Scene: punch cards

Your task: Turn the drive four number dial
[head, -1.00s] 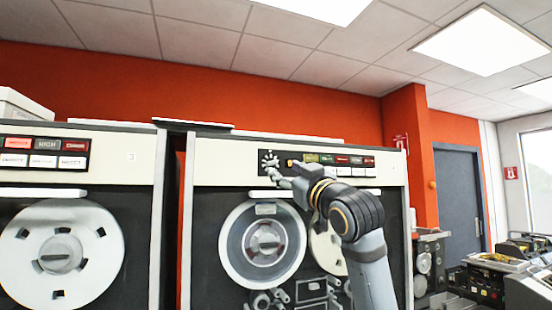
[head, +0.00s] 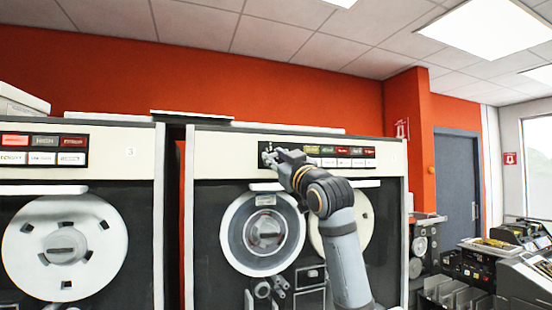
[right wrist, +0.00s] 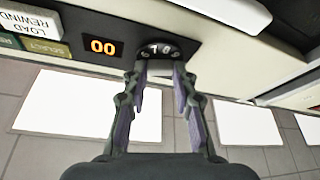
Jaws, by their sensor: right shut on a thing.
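The tape drive with the number dial (head: 218,160) is the right-hand cabinet in the head view. Its dial (right wrist: 157,49), a dark disc with white digits, sits at the left end of the black control strip. The right wrist view shows it upper centre, with a pale knob between the fingers. My right gripper (head: 275,158) is at the dial and hides most of it in the head view. In the right wrist view my right gripper (right wrist: 160,70) has one finger on each side of the knob and is shut on it. My left gripper is out of view.
An orange "00" display (right wrist: 103,46) and labelled buttons (right wrist: 35,22) sit beside the dial. Tape reels (head: 263,235) are below. Another drive (head: 125,153) stands at left. Low equipment (head: 485,268) stands at right.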

